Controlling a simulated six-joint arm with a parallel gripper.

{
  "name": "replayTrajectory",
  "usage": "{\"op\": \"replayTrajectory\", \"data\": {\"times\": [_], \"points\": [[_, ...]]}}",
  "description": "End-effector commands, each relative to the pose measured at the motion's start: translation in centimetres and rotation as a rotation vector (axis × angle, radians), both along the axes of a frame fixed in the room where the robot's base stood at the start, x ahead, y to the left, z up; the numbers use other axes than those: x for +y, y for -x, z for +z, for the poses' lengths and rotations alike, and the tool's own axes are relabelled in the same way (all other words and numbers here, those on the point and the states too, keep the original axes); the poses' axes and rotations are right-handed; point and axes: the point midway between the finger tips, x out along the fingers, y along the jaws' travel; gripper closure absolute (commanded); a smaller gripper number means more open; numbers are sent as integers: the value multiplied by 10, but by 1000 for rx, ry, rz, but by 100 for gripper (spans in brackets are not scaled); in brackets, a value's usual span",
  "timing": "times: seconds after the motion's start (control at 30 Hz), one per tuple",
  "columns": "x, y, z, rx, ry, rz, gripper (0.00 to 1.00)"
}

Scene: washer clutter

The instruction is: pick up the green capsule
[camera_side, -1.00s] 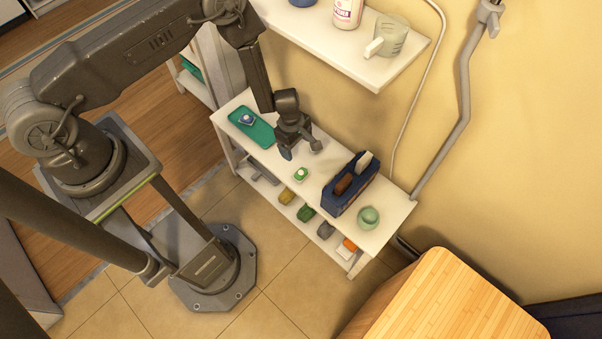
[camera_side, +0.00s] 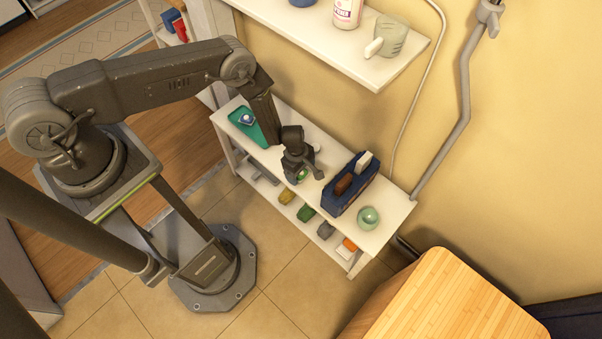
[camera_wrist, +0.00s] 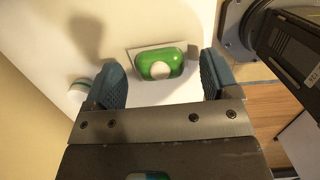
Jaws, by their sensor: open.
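The green capsule (camera_wrist: 160,62) has a pale round spot on top and lies on the white shelf top. In the wrist view it sits between and a little beyond my two open fingers. In the side view the capsule (camera_side: 302,174) shows just below my gripper (camera_side: 303,177), partly hidden by it. In the wrist view my gripper (camera_wrist: 163,84) is open, with blue-grey finger pads on either side and nothing held.
A blue caddy (camera_side: 345,190) with brown and white items stands right of my gripper. A green tray (camera_side: 250,125) lies at the left end. A small white round object (camera_wrist: 78,93) is beside my left finger. A wall shelf (camera_side: 340,48) is above.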

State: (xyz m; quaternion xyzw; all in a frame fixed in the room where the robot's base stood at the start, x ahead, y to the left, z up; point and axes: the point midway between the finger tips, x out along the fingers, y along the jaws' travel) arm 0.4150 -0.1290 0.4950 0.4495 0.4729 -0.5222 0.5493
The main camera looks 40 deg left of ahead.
Motion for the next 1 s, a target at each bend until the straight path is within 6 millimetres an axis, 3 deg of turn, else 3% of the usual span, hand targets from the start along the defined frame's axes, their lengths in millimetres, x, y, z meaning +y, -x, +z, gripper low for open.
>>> {"op": "replayTrajectory", "data": {"times": [0.3,0.83,1.0], "points": [[0,0,-4,1,0,0,19],[0,0,-3,1,-1,0,70],[0,0,-3,1,-1,0,72]]}}
